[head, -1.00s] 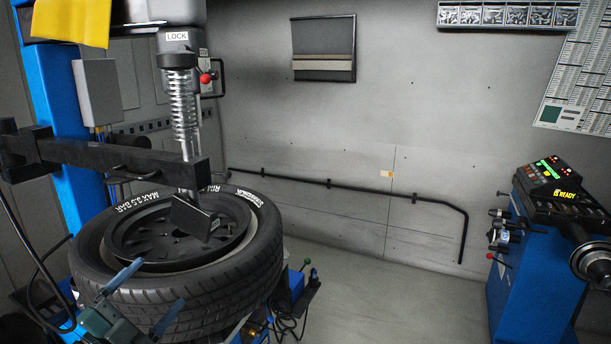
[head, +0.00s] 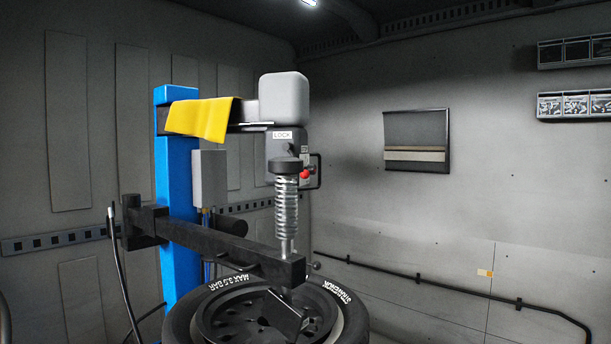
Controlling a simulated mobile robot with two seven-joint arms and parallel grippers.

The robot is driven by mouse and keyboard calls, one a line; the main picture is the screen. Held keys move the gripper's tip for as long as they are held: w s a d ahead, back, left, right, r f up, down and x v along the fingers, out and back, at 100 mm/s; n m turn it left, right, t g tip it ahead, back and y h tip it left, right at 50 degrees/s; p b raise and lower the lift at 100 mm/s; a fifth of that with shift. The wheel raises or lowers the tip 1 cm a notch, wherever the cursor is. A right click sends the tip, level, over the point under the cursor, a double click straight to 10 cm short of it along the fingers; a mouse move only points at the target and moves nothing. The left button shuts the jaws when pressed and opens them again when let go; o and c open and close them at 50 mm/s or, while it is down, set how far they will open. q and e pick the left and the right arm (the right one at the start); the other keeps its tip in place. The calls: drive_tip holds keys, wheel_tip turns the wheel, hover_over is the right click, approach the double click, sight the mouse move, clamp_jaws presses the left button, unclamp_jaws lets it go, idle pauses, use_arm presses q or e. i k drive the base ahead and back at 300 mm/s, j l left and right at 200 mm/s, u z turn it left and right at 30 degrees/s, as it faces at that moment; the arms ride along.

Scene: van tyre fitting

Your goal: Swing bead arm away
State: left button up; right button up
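The black bead arm (head: 245,254) reaches from a bracket (head: 143,222) beside the blue column (head: 178,260) across to the right, above the tyre (head: 352,322). Its free end is in front of the vertical spring shaft (head: 286,208). A dark angled block (head: 284,313) sits below that end, over the wheel rim (head: 235,318). Whether it touches the rim cannot be told. The lower part of the tyre is cut off by the picture's bottom edge. Neither of my grippers is in view.
A grey head with a LOCK label (head: 283,135) and red knob (head: 305,174) tops the shaft. A yellow cloth (head: 200,117) hangs over the top beam. A black hose (head: 122,270) hangs at left. A wall rail (head: 440,285) runs right; the space before it looks clear.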

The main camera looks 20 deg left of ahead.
sight(242, 255)
drive_tip(key=u, duration=1.25)
drive_tip(key=k+j, duration=0.05)
